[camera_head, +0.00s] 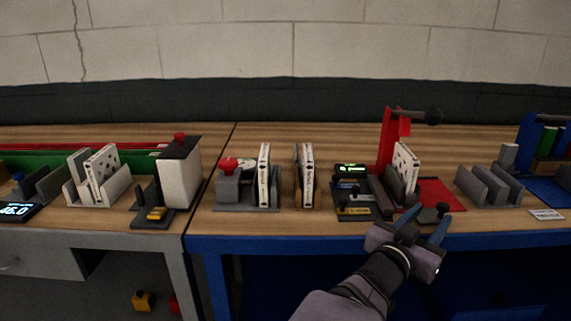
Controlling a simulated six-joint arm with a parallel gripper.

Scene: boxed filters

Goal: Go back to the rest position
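My gripper (426,213) is at the front edge of the table, right of centre, in front of the red-framed station. Its two blue-grey fingers are spread apart and I see nothing between them. A white boxed filter (405,165) with dark spots stands upright in the grey holder at the red stand (388,140), just behind my gripper. More white boxed filters stand upright in holders: one at far left (101,174), one at centre left (264,175) and one at centre (307,176).
The wooden table (330,138) has a blue front edge. A grey slotted rack (489,186) without a box stands to the right. A white block with a dark top (179,175) stands left. A lit green display (351,169) sits beside the red stand. A wall closes the back.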

